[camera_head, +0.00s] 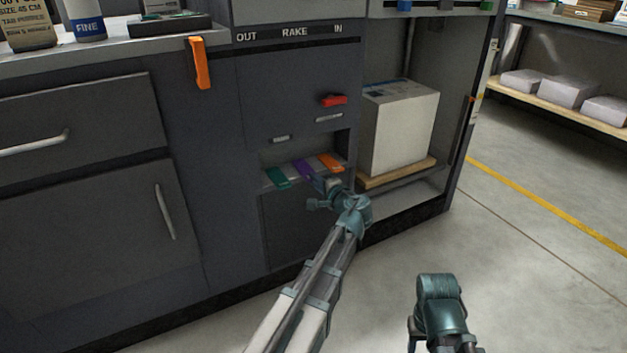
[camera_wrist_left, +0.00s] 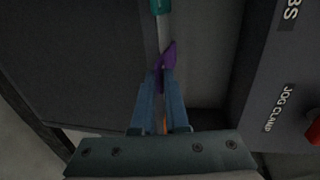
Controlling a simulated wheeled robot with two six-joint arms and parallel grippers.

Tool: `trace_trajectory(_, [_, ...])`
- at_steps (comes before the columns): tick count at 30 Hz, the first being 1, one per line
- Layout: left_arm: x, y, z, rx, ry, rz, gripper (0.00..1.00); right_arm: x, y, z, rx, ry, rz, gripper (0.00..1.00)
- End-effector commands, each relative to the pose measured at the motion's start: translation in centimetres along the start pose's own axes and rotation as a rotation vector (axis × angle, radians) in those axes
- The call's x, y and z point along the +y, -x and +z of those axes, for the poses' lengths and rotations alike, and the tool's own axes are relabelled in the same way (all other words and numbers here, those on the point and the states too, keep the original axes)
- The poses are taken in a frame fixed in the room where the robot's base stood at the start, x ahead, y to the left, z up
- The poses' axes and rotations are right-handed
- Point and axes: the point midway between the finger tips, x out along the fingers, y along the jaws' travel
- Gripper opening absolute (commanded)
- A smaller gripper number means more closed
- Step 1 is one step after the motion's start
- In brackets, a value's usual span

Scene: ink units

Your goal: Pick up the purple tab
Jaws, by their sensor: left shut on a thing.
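The purple tab (camera_head: 302,168) is in a small recess in the dark cabinet front, between a green tab and an orange tab. My left gripper (camera_head: 318,182) is at its near end. In the left wrist view, the two fingers of the left gripper (camera_wrist_left: 167,78) are closed together on the purple tab (camera_wrist_left: 169,52), whose pointed end shows beyond the fingertips. The fingers hide the rest of it. Part of my right arm shows at the lower right of the head view, but its fingers cannot be made out.
The green tab (camera_head: 277,177) lies to the left of the purple one and the orange tab (camera_head: 329,162) to the right. A red handle (camera_head: 333,100) is above the recess. A white box (camera_head: 400,128) stands on a wooden board in the open bay to the right.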

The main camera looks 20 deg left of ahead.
Motion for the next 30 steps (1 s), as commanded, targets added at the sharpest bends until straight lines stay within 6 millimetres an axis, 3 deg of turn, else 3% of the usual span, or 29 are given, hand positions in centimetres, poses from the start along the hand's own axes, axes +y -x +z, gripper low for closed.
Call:
trace_trajectory(5, [0.0, 0.0, 0.0, 0.000, 0.004, 0.006, 0.00, 0.0, 0.1, 0.0, 0.000, 0.000, 0.000, 0.50])
trace_trajectory(12, [-2.6, 0.6, 0.0, 0.000, 0.004, 0.005, 0.00, 0.3, 2.8, 0.1, 0.000, 0.000, 0.000, 0.50])
trace_trajectory(20, [-2.4, 0.6, 0.0, 0.000, 0.002, 0.004, 0.00, 0.2, 2.5, 0.1, 0.000, 0.000, 0.000, 0.50])
trace_trajectory(30, [-3.2, 4.8, 0.1, 0.003, 0.001, 0.003, 0.00, 0.4, 4.1, 0.2, 0.000, 0.000, 0.000, 0.50])
